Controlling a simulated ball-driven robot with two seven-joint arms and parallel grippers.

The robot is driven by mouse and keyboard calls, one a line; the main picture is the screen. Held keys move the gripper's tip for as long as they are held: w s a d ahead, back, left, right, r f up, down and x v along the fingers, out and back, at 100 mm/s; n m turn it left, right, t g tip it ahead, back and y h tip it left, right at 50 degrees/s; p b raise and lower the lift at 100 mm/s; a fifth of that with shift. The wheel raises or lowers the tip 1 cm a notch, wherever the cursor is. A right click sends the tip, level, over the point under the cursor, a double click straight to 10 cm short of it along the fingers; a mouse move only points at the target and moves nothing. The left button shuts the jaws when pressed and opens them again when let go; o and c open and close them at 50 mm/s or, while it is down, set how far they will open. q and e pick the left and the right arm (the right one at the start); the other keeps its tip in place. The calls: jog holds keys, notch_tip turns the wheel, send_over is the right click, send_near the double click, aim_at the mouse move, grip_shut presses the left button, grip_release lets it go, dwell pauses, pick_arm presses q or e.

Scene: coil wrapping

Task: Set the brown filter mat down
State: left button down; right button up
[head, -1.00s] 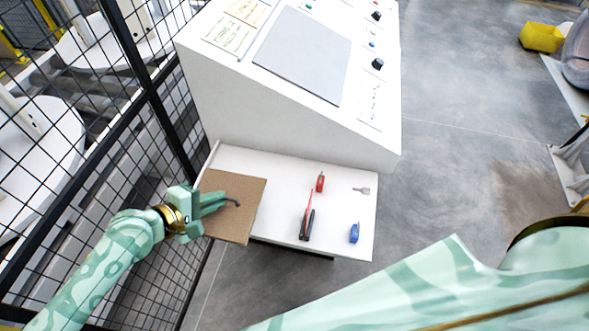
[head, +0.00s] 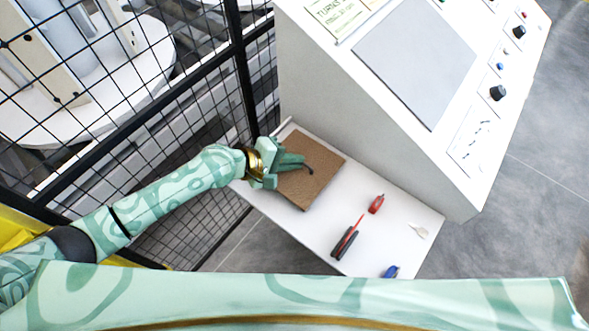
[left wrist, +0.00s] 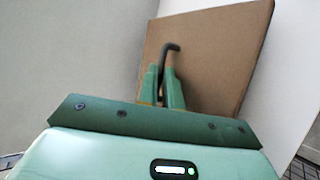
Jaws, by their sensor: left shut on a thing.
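The brown filter mat (head: 318,186) is a flat square sheet over the left end of the white shelf (head: 290,226). My left gripper (head: 302,164) is above the mat, and its fingers are shut on a dark hooked piece that appears to belong to the mat. In the left wrist view, the mat (left wrist: 212,62) spreads out beyond the fingertips (left wrist: 163,84), and the dark hook (left wrist: 172,48) curves up between them. I cannot tell whether the mat touches the shelf. My right gripper is not in view.
A red-and-black screwdriver (head: 345,243), a small red tool (head: 376,204), a pale key-like piece (head: 418,230) and a blue item (head: 390,271) lie on the shelf to the right. The white console (head: 360,110) rises behind. A black mesh fence (head: 110,110) stands left.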

pick_arm(q)
notch_tip(320, 180, down, 3)
jog(key=shift+s+f+b, duration=0.1)
jog(key=shift+f+b, duration=0.05)
jog(key=shift+b, duration=0.45)
jog(key=c, duration=1.6)
grip_release()
jog(key=shift+a, duration=0.1)
jog(key=shift+o, duration=0.2)
jog(key=shift+s+a, duration=0.1)
jog(key=shift+a, duration=0.1)
jog(key=p+v, duration=0.1)
jog(key=v, duration=1)
jog(key=shift+a+r+p, duration=0.15)
jog(key=shift+r+p, duration=0.2)
